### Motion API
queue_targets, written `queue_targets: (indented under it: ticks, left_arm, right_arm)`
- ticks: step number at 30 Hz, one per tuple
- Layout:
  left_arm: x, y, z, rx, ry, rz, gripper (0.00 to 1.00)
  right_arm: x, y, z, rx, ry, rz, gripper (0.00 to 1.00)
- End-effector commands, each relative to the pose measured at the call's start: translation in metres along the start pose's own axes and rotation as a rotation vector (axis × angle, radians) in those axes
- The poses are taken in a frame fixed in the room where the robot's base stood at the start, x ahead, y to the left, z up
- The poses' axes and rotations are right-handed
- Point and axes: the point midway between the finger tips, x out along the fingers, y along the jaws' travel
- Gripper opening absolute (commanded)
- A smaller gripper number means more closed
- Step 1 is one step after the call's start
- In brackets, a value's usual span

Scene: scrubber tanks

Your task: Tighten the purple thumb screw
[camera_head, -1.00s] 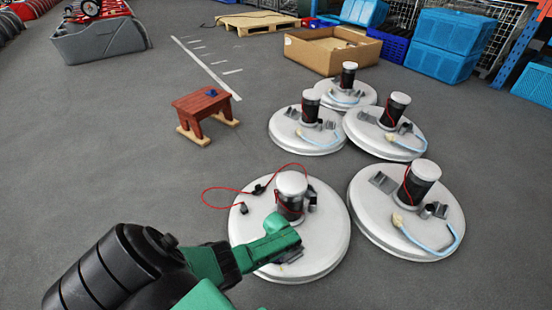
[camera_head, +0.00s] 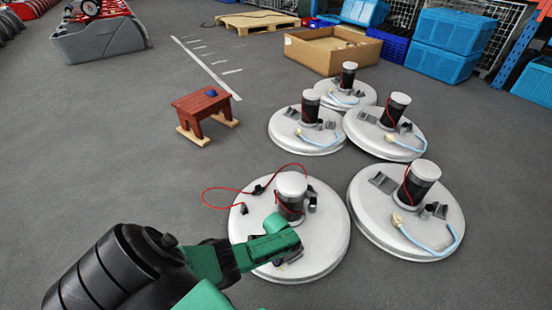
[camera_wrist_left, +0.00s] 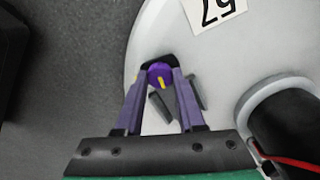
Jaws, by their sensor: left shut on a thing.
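The purple thumb screw (camera_wrist_left: 159,75) shows in the left wrist view on a dark mount at the edge of the nearest white round tank lid. It has a yellow mark on its head, pointing toward the bottom of that view. My left gripper (camera_wrist_left: 160,78) is shut on the screw, one purple finger on each side. In the head view my left gripper (camera_head: 292,250) is over the near part of the nearest lid (camera_head: 330,235), and it hides the screw there. My right gripper is not in view.
A black motor with a white cap (camera_head: 291,187) stands on the same lid, with a red cable (camera_head: 225,190) looping off to its left. Several similar lids (camera_head: 440,225) lie behind and to the right. A red stool (camera_head: 203,103) stands beyond. The floor at left is clear.

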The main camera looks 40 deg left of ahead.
Motion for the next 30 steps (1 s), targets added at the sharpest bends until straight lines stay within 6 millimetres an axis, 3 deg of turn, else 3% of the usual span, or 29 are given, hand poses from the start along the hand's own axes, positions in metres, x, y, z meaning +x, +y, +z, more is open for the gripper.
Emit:
queue_targets:
  ticks: [30]
  left_arm:
    - [-0.0003, 0.0011, -0.0005, 0.965, 0.0, 0.003, 0.0]
  right_arm:
    - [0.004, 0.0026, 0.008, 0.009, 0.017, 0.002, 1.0]
